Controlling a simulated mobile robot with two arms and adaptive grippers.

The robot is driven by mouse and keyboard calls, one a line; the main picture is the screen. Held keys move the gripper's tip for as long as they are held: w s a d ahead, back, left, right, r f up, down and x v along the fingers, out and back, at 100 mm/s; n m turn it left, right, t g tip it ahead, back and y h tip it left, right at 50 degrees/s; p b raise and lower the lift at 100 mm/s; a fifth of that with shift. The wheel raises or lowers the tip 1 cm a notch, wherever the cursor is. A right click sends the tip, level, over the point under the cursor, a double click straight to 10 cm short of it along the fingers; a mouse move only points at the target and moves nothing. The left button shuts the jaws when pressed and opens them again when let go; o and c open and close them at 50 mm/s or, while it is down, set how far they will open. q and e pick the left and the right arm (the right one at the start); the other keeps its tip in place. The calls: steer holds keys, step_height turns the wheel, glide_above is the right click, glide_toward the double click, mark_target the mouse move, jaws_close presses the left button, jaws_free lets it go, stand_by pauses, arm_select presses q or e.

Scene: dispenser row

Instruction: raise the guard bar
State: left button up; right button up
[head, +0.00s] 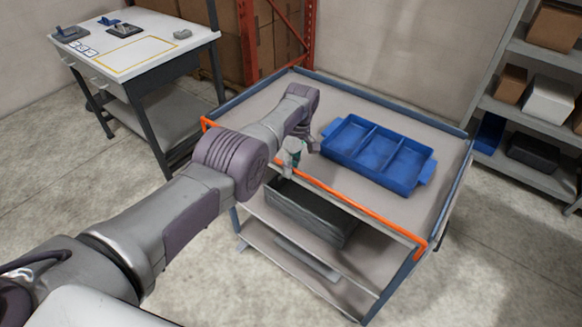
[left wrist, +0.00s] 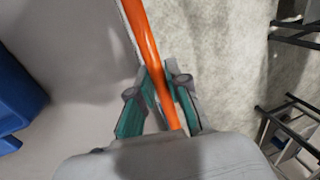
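The orange guard bar (head: 352,208) runs along the near edge of the cart's top, with bent ends at the left and right corners. My left gripper (head: 291,158) is at the bar, left of its middle. In the left wrist view the bar (left wrist: 147,40) passes between the two teal-padded fingers of my left gripper (left wrist: 161,88). The fingers lie close on both sides of it and look shut on it. The exact contact is partly hidden by the fingers. My right gripper is in neither view.
A blue divided tray (head: 378,152) sits on the cart top (head: 262,103). A dark bin (head: 312,212) stands on the shelf below. A white-topped table (head: 140,47) is at the left, and grey shelving with boxes (head: 553,25) at the right. The floor around the cart is open.

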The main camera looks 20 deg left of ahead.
arm_select(q)
steer(key=o, duration=0.3)
steer(key=v, duration=0.7)
steer(key=shift+r, duration=0.15)
steer(key=shift+w, duration=0.1)
